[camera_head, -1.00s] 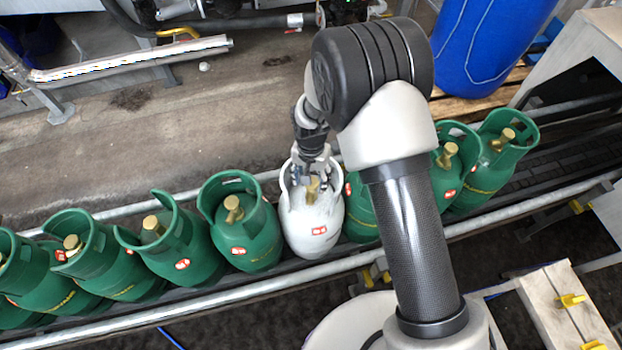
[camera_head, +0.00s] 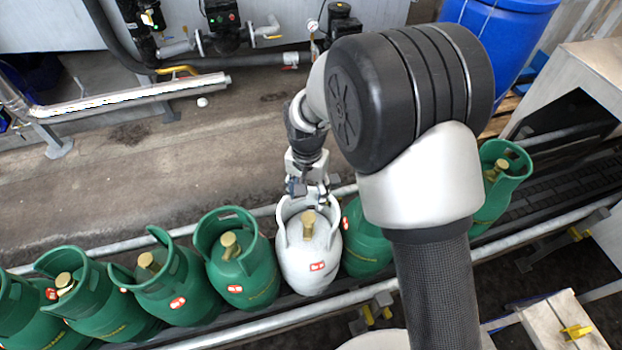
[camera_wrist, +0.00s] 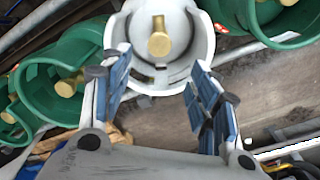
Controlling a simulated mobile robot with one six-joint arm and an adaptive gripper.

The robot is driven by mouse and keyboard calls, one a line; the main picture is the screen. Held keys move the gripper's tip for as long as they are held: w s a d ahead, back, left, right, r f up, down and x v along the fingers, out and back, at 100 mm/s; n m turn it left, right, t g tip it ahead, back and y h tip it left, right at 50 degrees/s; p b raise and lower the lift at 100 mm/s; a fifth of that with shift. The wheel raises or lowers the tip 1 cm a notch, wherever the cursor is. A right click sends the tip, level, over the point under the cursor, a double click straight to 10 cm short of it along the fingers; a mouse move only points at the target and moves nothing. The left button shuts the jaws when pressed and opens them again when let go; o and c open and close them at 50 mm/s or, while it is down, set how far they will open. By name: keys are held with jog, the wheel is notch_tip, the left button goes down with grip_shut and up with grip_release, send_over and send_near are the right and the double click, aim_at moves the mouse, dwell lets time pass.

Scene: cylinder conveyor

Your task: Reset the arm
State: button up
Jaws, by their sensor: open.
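My gripper (camera_head: 308,190) is open and empty at the far side of the white cylinder (camera_head: 308,262), at the height of its collar or a little above. In the wrist view my gripper's two blue-padded fingers (camera_wrist: 160,95) stand wide apart. Whether a finger touches the collar I cannot tell. The white cylinder stands in the conveyor row between green cylinders.
Green cylinders (camera_head: 243,270) stand close on the left, and more (camera_head: 366,245) on the right, partly hidden by my arm. Conveyor rails (camera_head: 262,325) run along the row. A blue barrel (camera_head: 510,30) stands at the back right. Pipes and pumps line the back; the floor (camera_head: 130,190) between is clear.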

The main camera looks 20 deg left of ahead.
jog(key=s+d+r+t, duration=0.1)
jog(key=s+d+r, duration=0.1)
jog(key=d+r, duration=0.6)
jog(key=s+d+r+t, duration=0.1)
jog(key=s+d+r, duration=0.1)
jog(key=d+r, duration=0.6)
jog(key=s+d+r+t, duration=0.1)
jog(key=s+d+r, duration=0.3)
jog(key=s, duration=0.4)
jog(key=s+d+r+n+t, duration=0.1)
jog(key=s+d+r, duration=0.3)
jog(key=s+d, duration=0.3)
jog(key=shift+s+r+t, duration=0.15)
jog(key=shift+s+t, duration=0.15)
jog(key=shift+s, duration=0.2)
